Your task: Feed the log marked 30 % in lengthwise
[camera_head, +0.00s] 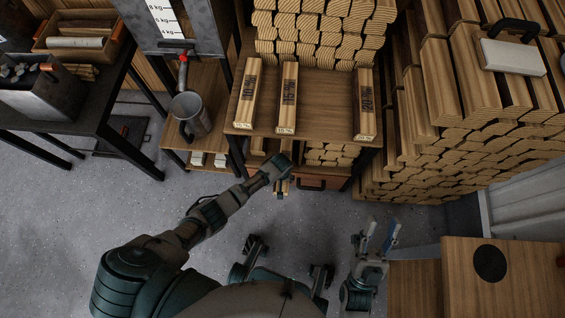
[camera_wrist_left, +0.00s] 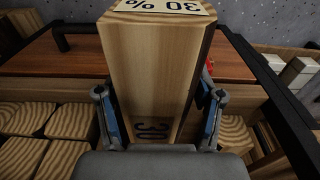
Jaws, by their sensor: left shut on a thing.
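The log marked 30 % (camera_wrist_left: 155,75) fills the middle of the left wrist view, with its label on the end at the top and another 30 on its face. My left gripper (camera_wrist_left: 158,122) is shut on it, one blue-padded finger on each side. In the head view my left gripper (camera_head: 282,188) is at the front of the wooden shelf, mostly hidden by my wrist, and little of the held log shows. My right gripper (camera_head: 381,232) is open and empty above the floor, its blue-padded fingers apart. No stove opening is in view.
Three labelled logs lie on the shelf top (camera_head: 325,100): left (camera_head: 246,95), middle (camera_head: 287,98) and right (camera_head: 364,105). Stacked firewood (camera_head: 440,90) stands at right. A metal jug (camera_head: 190,115) is left of the shelf. A wooden surface with a black disc (camera_head: 490,263) is at lower right.

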